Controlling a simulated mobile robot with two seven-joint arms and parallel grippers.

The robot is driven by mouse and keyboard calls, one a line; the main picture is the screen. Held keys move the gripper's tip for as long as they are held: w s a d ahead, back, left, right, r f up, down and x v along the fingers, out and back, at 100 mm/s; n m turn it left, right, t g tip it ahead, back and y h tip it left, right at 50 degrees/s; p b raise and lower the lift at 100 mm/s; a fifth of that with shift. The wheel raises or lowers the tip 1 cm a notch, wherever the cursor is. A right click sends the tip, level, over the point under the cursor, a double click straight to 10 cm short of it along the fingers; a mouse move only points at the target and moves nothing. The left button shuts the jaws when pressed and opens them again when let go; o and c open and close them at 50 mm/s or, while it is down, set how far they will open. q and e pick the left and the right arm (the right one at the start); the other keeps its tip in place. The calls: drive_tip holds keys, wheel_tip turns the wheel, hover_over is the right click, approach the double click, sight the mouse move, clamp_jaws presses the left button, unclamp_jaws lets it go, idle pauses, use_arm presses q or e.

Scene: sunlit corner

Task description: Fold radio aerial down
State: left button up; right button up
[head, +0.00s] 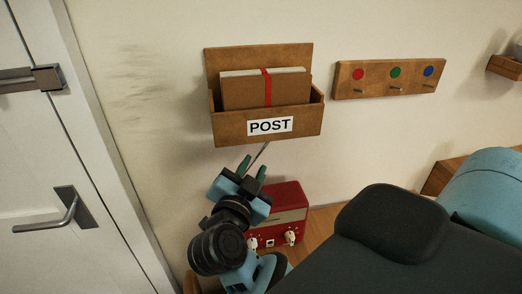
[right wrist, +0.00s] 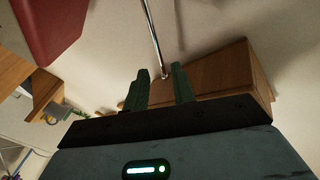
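The red radio (head: 289,197) stands on a wooden surface below the post box, partly hidden behind my right arm. Its thin metal aerial (head: 263,152) is raised, its upper part showing just below the post box. In the right wrist view the aerial (right wrist: 154,38) runs from the top edge to a small tip that appears between or just beyond my fingertips. The radio (right wrist: 48,28) fills the top left corner there. My right gripper (head: 253,167) is open around the aerial's upper end, with a gap between its fingers (right wrist: 161,72); I cannot tell whether either touches it. My left gripper is not in view.
The wooden post box (head: 226,128) on the wall holds envelopes and hangs close above my right gripper; it also shows in the right wrist view (right wrist: 218,82). A hook rail (head: 345,86) is on the wall to the right. A white door (head: 40,150) is at left.

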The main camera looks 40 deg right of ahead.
sight(260, 152)
drive_tip(key=x, duration=0.6)
drive_tip(key=shift+w+d, duration=0.3)
drive_tip(key=shift+c, duration=0.3)
clamp_jaws()
